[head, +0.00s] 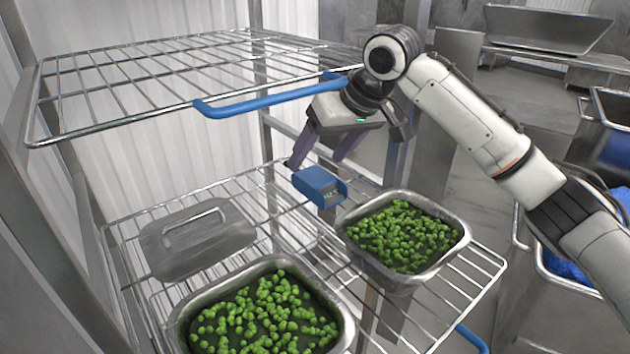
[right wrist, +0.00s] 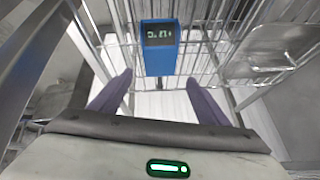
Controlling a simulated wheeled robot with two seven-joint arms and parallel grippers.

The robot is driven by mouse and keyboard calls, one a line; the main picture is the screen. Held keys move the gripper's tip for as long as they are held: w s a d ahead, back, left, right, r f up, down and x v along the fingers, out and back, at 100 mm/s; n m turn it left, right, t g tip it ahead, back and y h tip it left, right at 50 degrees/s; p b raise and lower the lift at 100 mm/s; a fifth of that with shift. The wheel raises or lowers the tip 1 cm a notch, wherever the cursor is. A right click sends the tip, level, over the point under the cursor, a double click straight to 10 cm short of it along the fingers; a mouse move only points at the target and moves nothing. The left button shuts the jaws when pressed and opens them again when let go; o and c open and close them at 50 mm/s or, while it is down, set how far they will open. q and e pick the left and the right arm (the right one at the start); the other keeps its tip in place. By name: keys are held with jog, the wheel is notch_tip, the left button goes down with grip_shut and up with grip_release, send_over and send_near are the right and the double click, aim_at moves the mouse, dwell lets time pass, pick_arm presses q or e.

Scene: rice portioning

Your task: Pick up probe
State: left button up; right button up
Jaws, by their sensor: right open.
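The probe (head: 319,186) is a blue box with a small display, at the lower wire shelf just behind the right-hand tray of green vegetables. In the right wrist view the probe (right wrist: 159,48) shows ahead of the fingers, its lit display towards the top. My right gripper (head: 318,164) is open and empty, its purple-grey fingers pointing down just above and behind the probe. In the right wrist view the fingers (right wrist: 158,95) are spread apart, with the probe beyond the gap between them and not gripped. My left gripper is in neither view.
The upper wire shelf (head: 150,75) with a blue handle (head: 270,101) lies left of my right arm. On the lower shelf (head: 480,268) stand a right tray (head: 462,238) and a front tray (head: 345,335) of green vegetables, and a metal lid (head: 165,265).

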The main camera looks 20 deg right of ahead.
aim_at(310, 172)
jog(key=x, duration=0.5)
jog(key=shift+s, duration=0.1)
jog(key=c, duration=1.1)
jog(key=shift+c, duration=0.2)
jog(key=shift+s+d+r, duration=0.25)
jog(key=shift+s+r, duration=0.1)
jog(key=shift+r, duration=0.1)
jog(key=c, duration=0.4)
jog(key=shift+o, duration=0.2)
jog(key=s+d+r+b, duration=0.1)
jog(key=s+d+r, duration=0.2)
jog(key=s, duration=0.3)
jog(key=s+d+r+b, duration=0.1)
jog(key=s+d+r, duration=0.1)
jog(key=s+r, duration=0.25)
jog(key=r, duration=0.2)
jog(key=s+r+p, duration=0.1)
jog(key=r+p, duration=0.1)
jog(key=r, duration=0.1)
jog(key=shift+s+d+r, duration=0.2)
jog(key=shift+d+r, duration=0.15)
